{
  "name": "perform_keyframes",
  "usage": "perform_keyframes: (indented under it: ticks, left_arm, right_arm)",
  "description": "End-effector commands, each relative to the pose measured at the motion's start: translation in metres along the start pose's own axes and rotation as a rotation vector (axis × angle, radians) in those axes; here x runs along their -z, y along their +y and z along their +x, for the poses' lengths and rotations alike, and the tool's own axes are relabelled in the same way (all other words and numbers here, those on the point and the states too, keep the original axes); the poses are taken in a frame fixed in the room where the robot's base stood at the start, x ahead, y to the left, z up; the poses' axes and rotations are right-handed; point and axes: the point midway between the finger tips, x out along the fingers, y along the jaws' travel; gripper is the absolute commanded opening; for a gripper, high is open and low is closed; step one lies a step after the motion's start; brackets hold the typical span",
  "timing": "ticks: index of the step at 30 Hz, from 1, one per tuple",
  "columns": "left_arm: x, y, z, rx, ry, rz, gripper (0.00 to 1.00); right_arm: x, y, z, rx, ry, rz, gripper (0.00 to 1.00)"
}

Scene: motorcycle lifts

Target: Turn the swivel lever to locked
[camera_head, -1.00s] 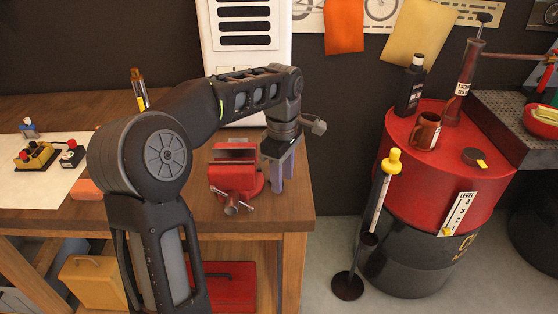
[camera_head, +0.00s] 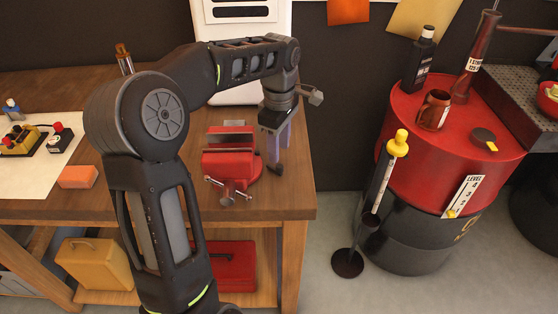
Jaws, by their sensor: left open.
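A red bench vise (camera_head: 229,163) stands on the wooden workbench (camera_head: 130,200), near its right end. Its jaws face up and back, and a silver screw handle sticks out at the front. My left gripper (camera_head: 276,166) points down just to the right of the vise, close to its base. Its fingers are open and seen nearly edge-on, one mostly behind the other. A small dark piece shows at the fingertips; I cannot tell whether it is a fingertip or the swivel lever's end. No other part of the lever can be made out. My right gripper is out of view.
A white board (camera_head: 240,60) stands behind the vise. An orange block (camera_head: 77,176) and a control box (camera_head: 22,139) lie at the left. Right of the bench are a floor stand with a yellow knob (camera_head: 397,144) and a red-topped drum (camera_head: 450,150) carrying a mug and bottles.

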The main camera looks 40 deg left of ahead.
Motion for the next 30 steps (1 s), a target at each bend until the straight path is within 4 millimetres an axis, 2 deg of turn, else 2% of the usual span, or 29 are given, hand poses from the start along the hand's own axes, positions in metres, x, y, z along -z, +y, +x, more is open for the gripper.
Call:
perform_keyframes:
  ticks: [6,10,21,30]
  left_arm:
    - [0.000,-0.002,0.034,0.005,-0.002,0.000,0.41]
    - [0.000,-0.001,0.050,0.003,-0.001,0.000,0.41]
    - [0.000,0.000,0.057,0.000,-0.001,0.000,0.41]
    - [0.000,0.000,0.057,0.000,-0.001,0.000,0.17]
  right_arm:
    - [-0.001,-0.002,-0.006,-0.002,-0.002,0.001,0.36]
    - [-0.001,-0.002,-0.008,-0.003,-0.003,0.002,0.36]
    - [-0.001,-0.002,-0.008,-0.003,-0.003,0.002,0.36]
    - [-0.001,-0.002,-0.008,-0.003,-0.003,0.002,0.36]
